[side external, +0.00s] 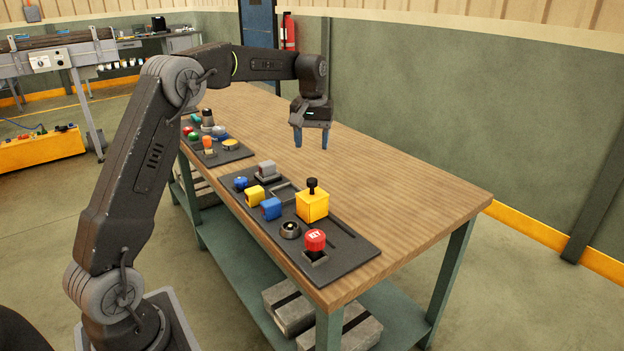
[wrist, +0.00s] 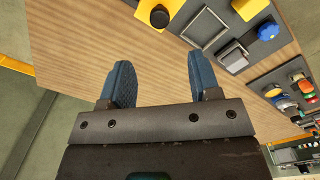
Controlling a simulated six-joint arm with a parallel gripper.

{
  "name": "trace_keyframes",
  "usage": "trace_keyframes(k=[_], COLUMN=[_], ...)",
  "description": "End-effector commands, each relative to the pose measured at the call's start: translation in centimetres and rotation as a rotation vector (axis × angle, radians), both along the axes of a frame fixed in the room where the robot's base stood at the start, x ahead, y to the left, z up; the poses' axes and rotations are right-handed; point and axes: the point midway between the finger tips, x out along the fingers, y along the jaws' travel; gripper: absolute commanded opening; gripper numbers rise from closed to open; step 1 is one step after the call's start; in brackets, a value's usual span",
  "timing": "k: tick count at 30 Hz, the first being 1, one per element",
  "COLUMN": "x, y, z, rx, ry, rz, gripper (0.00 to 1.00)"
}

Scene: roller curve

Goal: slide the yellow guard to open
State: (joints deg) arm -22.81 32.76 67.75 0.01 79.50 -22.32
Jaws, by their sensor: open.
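The yellow guard (side external: 311,207) is a box-like cover with a black knob (side external: 312,186) on top. It sits on the near dark panel (side external: 352,254), with dark slots running along the panel beside it. In the wrist view the yellow guard (wrist: 146,17) shows at the top edge, partly cut off, with its black knob (wrist: 159,16). My gripper (side external: 311,145) is open and empty, pointing down above the wooden table, behind the guard and apart from it. In the wrist view my gripper (wrist: 161,72) shows two blue fingers spread over bare wood. Whatever the guard covers is hidden.
A red mushroom button (side external: 315,240), a round dark button (side external: 290,229), blue and yellow blocks and a metal frame (side external: 283,191) stand near the guard. A second panel (side external: 232,154) with several controls lies farther back. The table's (side external: 405,190) right side is clear.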

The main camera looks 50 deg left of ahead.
Motion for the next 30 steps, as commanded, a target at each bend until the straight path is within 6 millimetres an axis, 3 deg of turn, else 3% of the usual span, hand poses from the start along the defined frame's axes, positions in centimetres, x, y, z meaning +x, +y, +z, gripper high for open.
trace_keyframes(k=[9,15,21,30], x=[-0.1,0.0,0.0,0.0], y=[0.0,0.0,0.0,0.0], z=[-6.7,-9.7,-11.0,-11.1], rx=[-0.001,0.001,0.002,0.002], ry=[0.002,0.000,-0.002,-0.002], rz=[-0.001,-0.001,-0.001,-0.001], gripper=[0.57,0.57,0.57,0.55])
